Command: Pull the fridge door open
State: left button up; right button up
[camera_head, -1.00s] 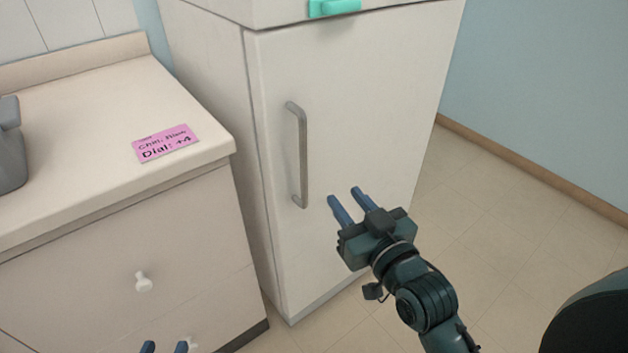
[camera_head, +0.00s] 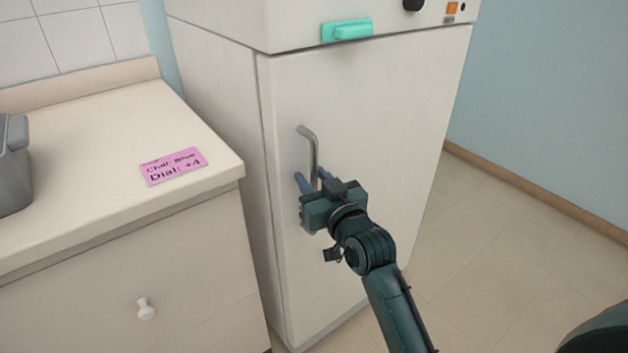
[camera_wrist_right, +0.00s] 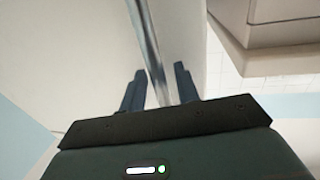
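The white fridge door (camera_head: 375,130) is shut, with a grey vertical bar handle (camera_head: 309,145) near its left edge. My right gripper (camera_head: 312,182) is at the handle, its blue fingers on either side of the bar. In the right wrist view, the handle (camera_wrist_right: 150,50) runs between the two open fingers (camera_wrist_right: 160,88), with gaps showing beside it. The handle's lower part is hidden behind the gripper in the head view. My left gripper is not in view.
A counter (camera_head: 90,115) with a drawer stands left of the fridge, bearing a pink note (camera_head: 173,166) and a grey device (camera_head: 14,165). A teal piece (camera_head: 347,31) sits above the door. Floor (camera_head: 500,240) to the right is clear.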

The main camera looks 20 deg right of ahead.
jog(key=shift+c, duration=0.2)
grip_shut()
dwell(0.4)
